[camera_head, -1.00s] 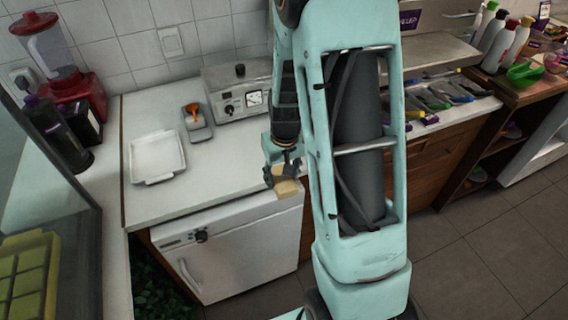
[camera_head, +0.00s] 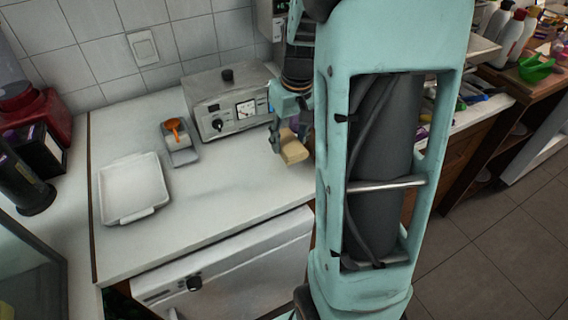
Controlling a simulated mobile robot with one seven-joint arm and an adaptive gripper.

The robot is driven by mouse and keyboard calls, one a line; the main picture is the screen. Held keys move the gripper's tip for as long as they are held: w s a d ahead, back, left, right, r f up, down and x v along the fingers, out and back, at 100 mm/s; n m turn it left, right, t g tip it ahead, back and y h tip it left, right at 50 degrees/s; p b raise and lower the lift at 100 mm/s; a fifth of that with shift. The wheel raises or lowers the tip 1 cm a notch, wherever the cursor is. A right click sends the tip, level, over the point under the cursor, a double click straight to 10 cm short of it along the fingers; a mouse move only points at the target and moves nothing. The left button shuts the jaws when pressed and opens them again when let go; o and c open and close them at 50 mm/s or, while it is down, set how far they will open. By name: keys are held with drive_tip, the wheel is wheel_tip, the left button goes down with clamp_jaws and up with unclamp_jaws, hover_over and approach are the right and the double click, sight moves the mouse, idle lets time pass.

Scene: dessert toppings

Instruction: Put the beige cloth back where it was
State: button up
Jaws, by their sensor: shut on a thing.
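The beige cloth (camera_head: 293,148) is a small folded block, held at the end of my gripper (camera_head: 287,133). My gripper is shut on it. The cloth hangs over the right part of the white counter (camera_head: 225,185), in front of the grey appliance with a dial. I cannot tell whether it touches the counter. My own arm hides the counter to the right of the cloth.
A white tray (camera_head: 133,190) lies on the counter's left. A grey holder with an orange item (camera_head: 178,143) stands beside the grey appliance (camera_head: 232,104). Bottles (camera_head: 512,35) and a green scoop (camera_head: 536,68) are at the far right. The counter's middle is clear.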

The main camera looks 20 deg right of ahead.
sight(292, 145)
wheel_tip(292, 145, down, 9)
drive_tip(key=shift+s+f, duration=0.15)
idle(0.4)
drive_tip(key=shift+f+b, duration=0.2)
drive_tip(key=shift+b, duration=0.25)
drive_tip(key=o, duration=1)
drive_tip(key=shift+r, duration=0.1)
drive_tip(key=shift+o, duration=0.2)
drive_tip(key=shift+r, duration=0.1)
drive_tip(key=r, duration=0.4)
drive_tip(key=s+r+p, duration=0.1)
drive_tip(key=r, duration=0.7)
drive_tip(key=shift+s, duration=0.4)
